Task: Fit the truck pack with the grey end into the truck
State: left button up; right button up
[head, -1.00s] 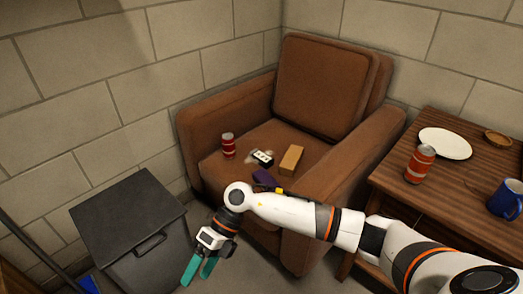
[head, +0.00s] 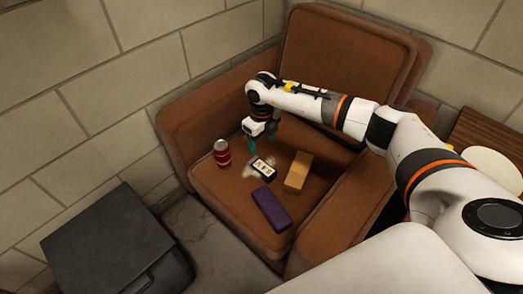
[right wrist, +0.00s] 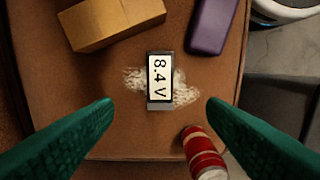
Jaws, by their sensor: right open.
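The pack (head: 262,167) lies on the brown armchair seat, a small dark block with a white label. In the right wrist view the pack (right wrist: 160,78) shows "8.4 V" and a grey end pointing down the picture, towards my gripper. A pale, crumbly patch lies under and around it. My right gripper (head: 263,142) is open and empty above the seat, close behind the pack. In the right wrist view the green fingers (right wrist: 160,108) stand wide apart, one on each side, not touching the pack. I cannot make out a truck in these frames. My left gripper is not in view.
On the seat (head: 213,181) are a red can (head: 222,152), a tan box (head: 298,171) and a purple block (head: 271,208). A dark lidded bin (head: 110,235) stands on the floor at left. A wooden table (head: 490,135) with a white plate (head: 492,168) is at right.

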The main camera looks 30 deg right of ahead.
jog(key=b, duration=0.2)
send_over(261, 166)
notch_tip(261, 166, down, 6)
jog(key=shift+d+r, duration=0.1)
jog(key=shift+r, duration=0.05)
jog(key=shift+f, duration=0.6)
notch_tip(261, 166, down, 2)
jog(key=shift+f+b, duration=0.2)
jog(key=shift+b, duration=0.15)
notch_tip(261, 166, down, 2)
jog(key=shift+f+b, duration=0.2)
jog(key=shift+b, duration=0.1)
jog(key=shift+f, duration=0.1)
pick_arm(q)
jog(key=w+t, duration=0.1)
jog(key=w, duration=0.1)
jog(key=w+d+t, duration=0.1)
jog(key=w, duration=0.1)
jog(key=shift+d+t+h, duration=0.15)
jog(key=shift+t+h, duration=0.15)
pick_arm(e)
jog(key=shift+c, duration=0.6)
jog(key=c, duration=1.1)
